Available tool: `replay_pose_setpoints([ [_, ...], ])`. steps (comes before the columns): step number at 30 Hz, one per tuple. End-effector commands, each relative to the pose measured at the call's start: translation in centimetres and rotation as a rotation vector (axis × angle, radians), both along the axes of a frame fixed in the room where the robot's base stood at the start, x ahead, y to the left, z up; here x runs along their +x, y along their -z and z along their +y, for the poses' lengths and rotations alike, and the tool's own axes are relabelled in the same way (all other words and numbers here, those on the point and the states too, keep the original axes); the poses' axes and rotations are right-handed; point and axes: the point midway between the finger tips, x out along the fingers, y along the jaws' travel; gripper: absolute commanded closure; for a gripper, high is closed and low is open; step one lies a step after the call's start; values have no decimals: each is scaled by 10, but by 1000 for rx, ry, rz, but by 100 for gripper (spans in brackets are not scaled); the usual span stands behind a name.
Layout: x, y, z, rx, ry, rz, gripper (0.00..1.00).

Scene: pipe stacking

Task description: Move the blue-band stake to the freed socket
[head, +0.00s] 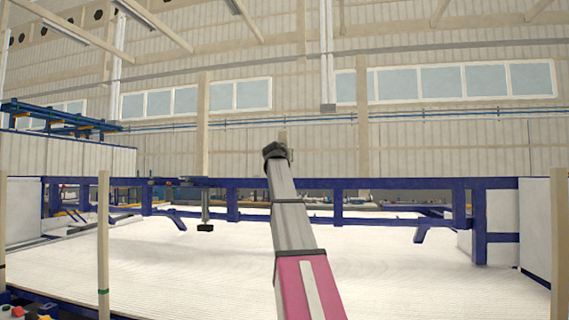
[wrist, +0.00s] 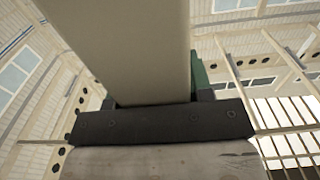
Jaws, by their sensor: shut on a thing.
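My gripper (head: 277,151) is at the far end of my raised arm, in the middle of the head view. It is shut on a beige stake (wrist: 125,45), which fills the upper middle of the wrist view and runs out of its top edge. A short beige end (head: 283,134) shows just above the gripper in the head view. No blue band shows on the visible part of the stake. A dark gripper bar (wrist: 165,122) crosses in front of its lower end. No socket can be made out in either view.
An upright stake with a green band (head: 103,245) stands at the left, and another upright post (head: 558,240) at the right edge. A blue frame (head: 390,184) spans behind a wide white ribbed bed (head: 400,265). The air around my gripper looks clear.

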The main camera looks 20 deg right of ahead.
Motion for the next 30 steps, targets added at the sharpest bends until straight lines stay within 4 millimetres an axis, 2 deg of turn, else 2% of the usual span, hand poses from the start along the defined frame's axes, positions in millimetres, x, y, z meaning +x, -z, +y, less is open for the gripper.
replay_pose_setpoints([
  [6,1,-20,0,-2,-2,-3,100],
  [15,1,-38,0,-2,-1,-2,100],
  [26,0,-41,0,-2,-1,-2,100],
  [30,1,-33,4,-3,-12,-2,100],
])
